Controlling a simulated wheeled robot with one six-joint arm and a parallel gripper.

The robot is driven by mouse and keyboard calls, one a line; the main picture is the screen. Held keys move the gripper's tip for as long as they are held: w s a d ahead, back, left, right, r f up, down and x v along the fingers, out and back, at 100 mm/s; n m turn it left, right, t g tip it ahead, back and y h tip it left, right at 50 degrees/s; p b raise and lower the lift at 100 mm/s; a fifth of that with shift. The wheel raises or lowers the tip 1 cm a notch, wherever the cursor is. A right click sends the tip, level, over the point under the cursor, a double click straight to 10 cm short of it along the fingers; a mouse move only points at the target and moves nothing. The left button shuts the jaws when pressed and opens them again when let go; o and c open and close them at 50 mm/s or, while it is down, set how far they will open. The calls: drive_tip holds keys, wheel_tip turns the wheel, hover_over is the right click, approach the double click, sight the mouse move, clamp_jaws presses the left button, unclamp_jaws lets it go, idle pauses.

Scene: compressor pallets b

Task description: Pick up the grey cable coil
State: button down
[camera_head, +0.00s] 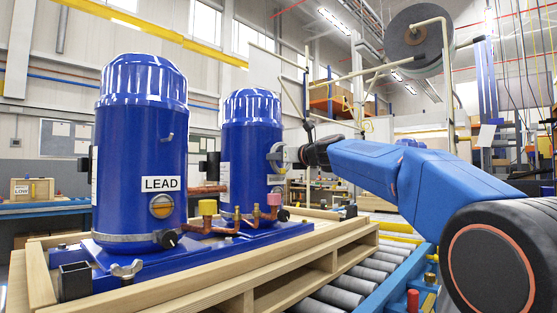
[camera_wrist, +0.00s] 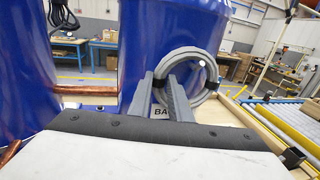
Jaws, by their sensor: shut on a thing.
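The grey cable coil (camera_wrist: 214,74) is a ring, upright against the side of the rear blue compressor tank (camera_wrist: 130,45) in the wrist view. My gripper (camera_wrist: 163,82) is shut on the coil's near left part, and its fingers hide some of the ring. In the head view, the coil (camera_head: 276,157) shows small and edge-on at the right side of the rear tank (camera_head: 245,135), with my gripper (camera_head: 292,156) at it from the right. I cannot tell whether the coil still touches the tank. A white label reading "BA" is partly hidden behind the fingers.
The front blue tank (camera_head: 140,150), labelled "LEAD", stands left on the same wooden pallet (camera_head: 250,285). Copper pipes with yellow and pink caps (camera_head: 208,208) lie low between the tanks. A roller conveyor (camera_head: 350,275) runs beneath and right of the pallet. A cable reel (camera_head: 414,40) hangs above my arm.

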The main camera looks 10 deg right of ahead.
sight(277, 147)
drive_tip(key=shift+r, duration=1.8)
drive_tip(key=v, duration=1.8)
drive_tip(key=shift+s+f, duration=0.1)
